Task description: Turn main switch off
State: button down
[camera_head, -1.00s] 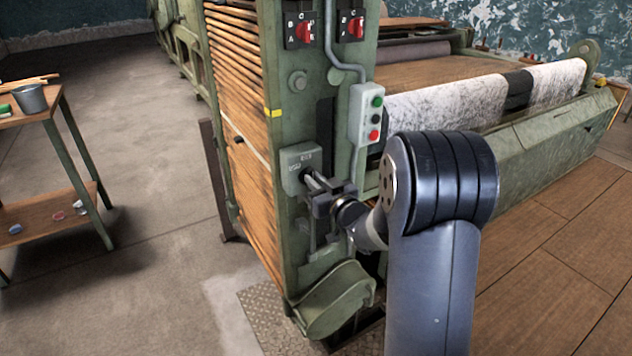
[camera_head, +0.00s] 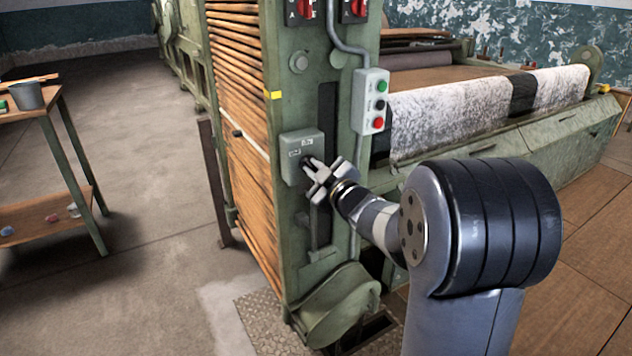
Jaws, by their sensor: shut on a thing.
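A small grey-green switch box (camera_head: 300,146) with a tiny label is fixed to the front of the green machine post. I take it to be the main switch. My gripper (camera_head: 312,166) reaches it from the right and is shut on the switch's handle at the lower right of the box. The fingers hide most of the handle, so its exact position cannot be read. The gripper is rolled to a slant.
Two red rotary switches (camera_head: 304,9) (camera_head: 355,8) sit high on the post, cut by the frame top. A push-button box (camera_head: 371,101) is close above my wrist. A grey lever (camera_head: 318,240) hangs below. A wooden table (camera_head: 50,105) stands left across open floor.

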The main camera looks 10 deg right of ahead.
jog(key=shift+a+f+n+b, duration=0.1)
jog(key=shift+f+n+b, duration=0.05)
jog(key=shift+n+b, duration=1.35)
jog(key=shift+a+f+n+b, duration=0.1)
jog(key=shift+f+n+b, duration=0.1)
jog(key=shift+n+b, duration=1.3)
jog(key=shift+f+n+b, duration=0.15)
jog(key=shift+n+b, duration=0.95)
jog(key=shift+n, duration=0.8)
jog(key=shift+s, duration=0.1)
jog(key=c, duration=1.5)
grip_release()
jog(key=shift+o, duration=0.2)
jog(key=shift+r, duration=0.1)
